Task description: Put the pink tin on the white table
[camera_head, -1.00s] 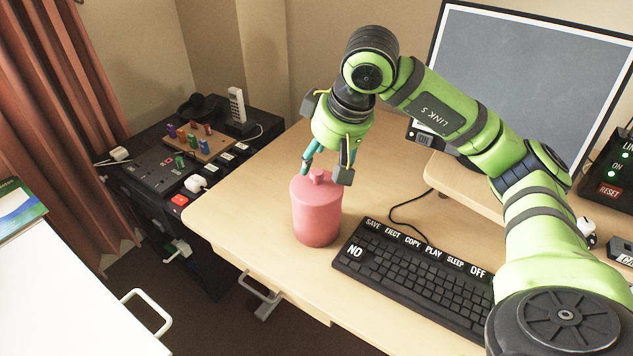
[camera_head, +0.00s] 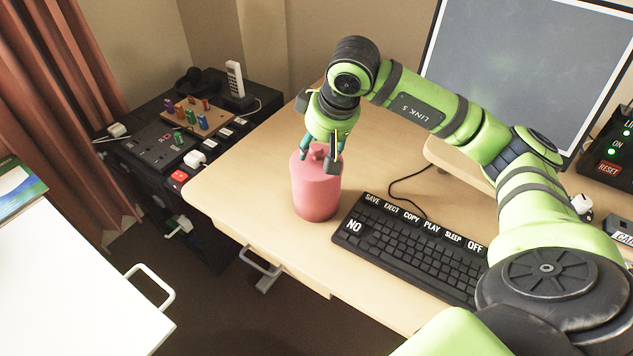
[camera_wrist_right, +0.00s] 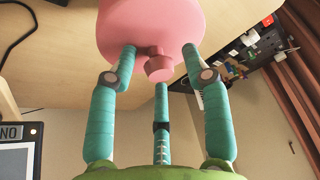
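The pink tin (camera_head: 316,190) stands upright on the wooden desk, left of the keyboard. Its lid knob (camera_wrist_right: 158,68) shows in the right wrist view. My right gripper (camera_head: 320,154) is over the top of the tin, pointing down. In the right wrist view its three teal fingers are spread around the knob, with gaps between them and it. I cannot tell whether the fingertips touch the lid. The white table (camera_head: 65,290) is at the lower left, across a gap from the desk. My left gripper is not in view.
A black keyboard (camera_head: 411,249) lies right of the tin, with a monitor (camera_head: 525,75) behind. A dark side cabinet (camera_head: 145,165) with sockets and a phone stands left of the desk. A booklet (camera_head: 17,188) lies on the white table. The desk behind the tin is clear.

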